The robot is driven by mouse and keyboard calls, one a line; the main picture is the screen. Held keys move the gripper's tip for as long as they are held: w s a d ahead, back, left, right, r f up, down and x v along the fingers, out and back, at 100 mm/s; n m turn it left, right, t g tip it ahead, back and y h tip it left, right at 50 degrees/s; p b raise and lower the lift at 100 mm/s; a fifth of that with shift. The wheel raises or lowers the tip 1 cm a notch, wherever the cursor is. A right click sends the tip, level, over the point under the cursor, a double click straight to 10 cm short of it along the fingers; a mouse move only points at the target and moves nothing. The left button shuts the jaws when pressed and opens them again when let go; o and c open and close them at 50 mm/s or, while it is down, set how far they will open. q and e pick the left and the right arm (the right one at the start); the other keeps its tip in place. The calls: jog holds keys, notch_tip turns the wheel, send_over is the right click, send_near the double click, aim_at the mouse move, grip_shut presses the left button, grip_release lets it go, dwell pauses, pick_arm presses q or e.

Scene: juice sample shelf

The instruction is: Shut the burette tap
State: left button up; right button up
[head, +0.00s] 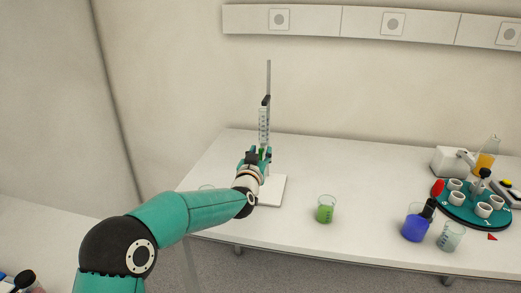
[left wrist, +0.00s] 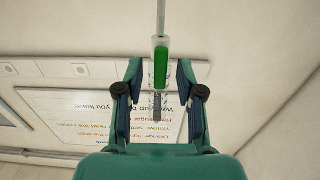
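The burette (head: 264,125) is a clear upright tube with scale marks, held on a stand with a white base (head: 270,190) at the back left of the bench. A green bar, which looks like the tap (left wrist: 161,64), lies in line with the tube in the left wrist view; a small patch of green also shows low on the burette in the head view. My left gripper (head: 256,158) is at the lower part of the burette. In the left wrist view its fingers (left wrist: 160,75) are apart, one on each side of the tube, with gaps visible. My right gripper is not in view.
A beaker of green liquid (head: 326,210) stands right of the stand. A beaker of blue liquid (head: 415,228), an empty-looking beaker (head: 451,237) and a round teal rack with white cups (head: 467,212) are farther right. A faint glass piece (head: 207,187) lies left of my forearm.

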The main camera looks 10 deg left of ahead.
pick_arm(q)
jog(key=shift+w, duration=0.35)
grip_shut()
